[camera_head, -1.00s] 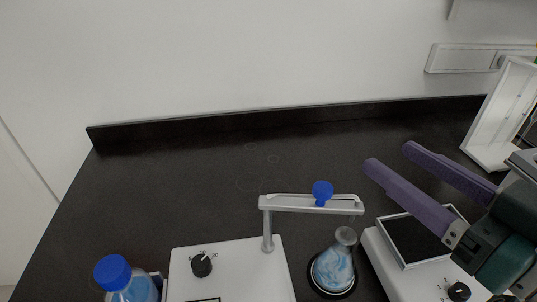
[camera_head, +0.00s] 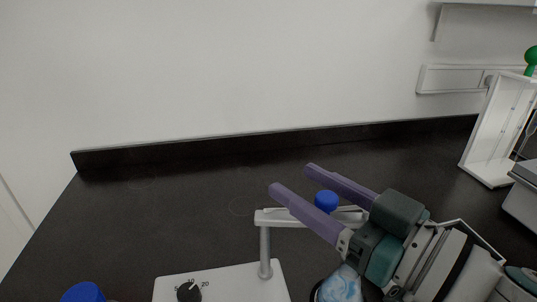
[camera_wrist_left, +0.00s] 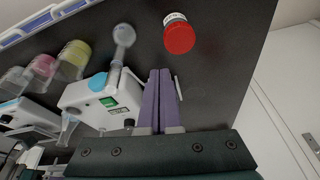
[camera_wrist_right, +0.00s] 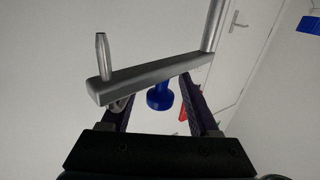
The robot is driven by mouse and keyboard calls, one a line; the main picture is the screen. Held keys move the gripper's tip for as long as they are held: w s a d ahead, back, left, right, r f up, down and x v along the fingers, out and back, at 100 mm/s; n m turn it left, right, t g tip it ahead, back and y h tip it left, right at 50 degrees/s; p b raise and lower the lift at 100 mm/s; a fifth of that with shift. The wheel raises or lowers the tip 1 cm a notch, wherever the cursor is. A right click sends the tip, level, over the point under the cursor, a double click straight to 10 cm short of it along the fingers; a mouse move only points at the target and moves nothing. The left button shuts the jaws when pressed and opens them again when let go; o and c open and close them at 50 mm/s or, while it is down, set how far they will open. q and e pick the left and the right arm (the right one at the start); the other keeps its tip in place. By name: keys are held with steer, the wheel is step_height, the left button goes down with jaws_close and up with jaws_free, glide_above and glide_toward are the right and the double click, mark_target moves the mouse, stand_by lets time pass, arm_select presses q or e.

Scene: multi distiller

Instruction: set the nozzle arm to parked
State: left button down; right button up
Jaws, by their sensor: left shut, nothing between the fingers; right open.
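The nozzle arm (camera_head: 271,217) is a grey bar on an upright post, with a blue knob (camera_head: 326,201) on it. It sits above the white distiller base (camera_head: 236,284). My right gripper (camera_head: 292,178) is open, with its purple fingers reaching over the bar from the right, on either side of the blue knob in the picture. In the right wrist view the nozzle arm (camera_wrist_right: 150,77) crosses in front of the open fingers, and the blue knob (camera_wrist_right: 159,97) shows between them. Whether a finger touches is unclear. My left gripper (camera_wrist_left: 160,75) is shut and empty, and is out of the head view.
A flask with blue liquid (camera_head: 340,286) stands below the nozzle end, partly hidden by my right gripper. A blue-capped bottle (camera_head: 83,292) is at bottom left. A white open-fronted frame (camera_head: 492,140) stands at right. The counter behind the nozzle arm is clear.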

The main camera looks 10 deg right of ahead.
steer(key=shift+w+a, duration=0.15)
steer(key=shift+c, duration=0.2)
jaws_close()
stand_by(1.2)
